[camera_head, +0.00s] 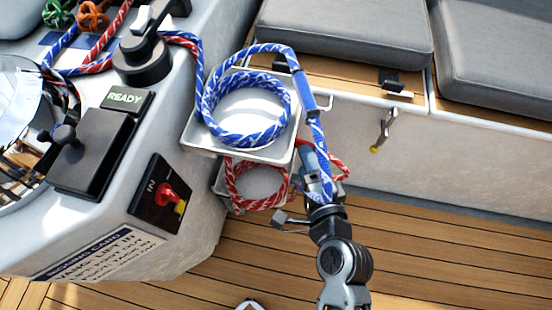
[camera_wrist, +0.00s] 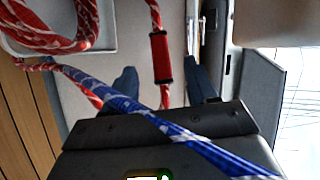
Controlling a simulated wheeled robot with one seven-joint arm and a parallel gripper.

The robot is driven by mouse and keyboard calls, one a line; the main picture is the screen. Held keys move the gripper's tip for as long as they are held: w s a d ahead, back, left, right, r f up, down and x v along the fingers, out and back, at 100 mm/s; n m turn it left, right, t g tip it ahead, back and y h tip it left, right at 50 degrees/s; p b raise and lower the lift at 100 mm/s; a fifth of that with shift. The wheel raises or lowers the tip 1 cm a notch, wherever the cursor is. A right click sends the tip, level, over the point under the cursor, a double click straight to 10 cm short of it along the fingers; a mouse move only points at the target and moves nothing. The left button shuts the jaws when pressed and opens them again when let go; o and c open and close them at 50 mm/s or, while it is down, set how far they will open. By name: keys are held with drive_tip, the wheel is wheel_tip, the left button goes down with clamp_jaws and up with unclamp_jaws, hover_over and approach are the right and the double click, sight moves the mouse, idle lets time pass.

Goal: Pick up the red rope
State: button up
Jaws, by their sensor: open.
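The red rope (camera_head: 258,188) lies coiled in a lower metal tray (camera_head: 222,183), partly hidden under the upper tray. Its free end loops out to the right, behind my gripper (camera_head: 308,158). In the wrist view the red rope (camera_wrist: 50,38) carries a dark red sleeve (camera_wrist: 162,60), which appears between the two fingers of my gripper (camera_wrist: 164,80). The fingers are apart. I cannot tell how far the sleeve is beyond the fingertips. A blue rope (camera_head: 245,112) coils in the upper tray (camera_head: 200,140); its end hangs across my gripper, also in the wrist view (camera_wrist: 190,140).
A console with a winch (camera_head: 140,60), a red switch (camera_head: 166,194) and a black lever box (camera_head: 92,150) stands at left. A bench with grey cushions (camera_head: 345,30) and a latch handle (camera_head: 383,128) is at right.

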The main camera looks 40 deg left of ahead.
sight(296, 145)
drive_tip(key=x, duration=0.3)
drive_tip(key=shift+s+a, duration=0.15)
drive_tip(key=shift+s, duration=0.1)
drive_tip(key=b+x, duration=0.2)
drive_tip(key=x, duration=0.3)
drive_tip(key=shift+w+a+f, duration=0.1)
drive_tip(key=shift+w+a, duration=0.1)
clamp_jaws()
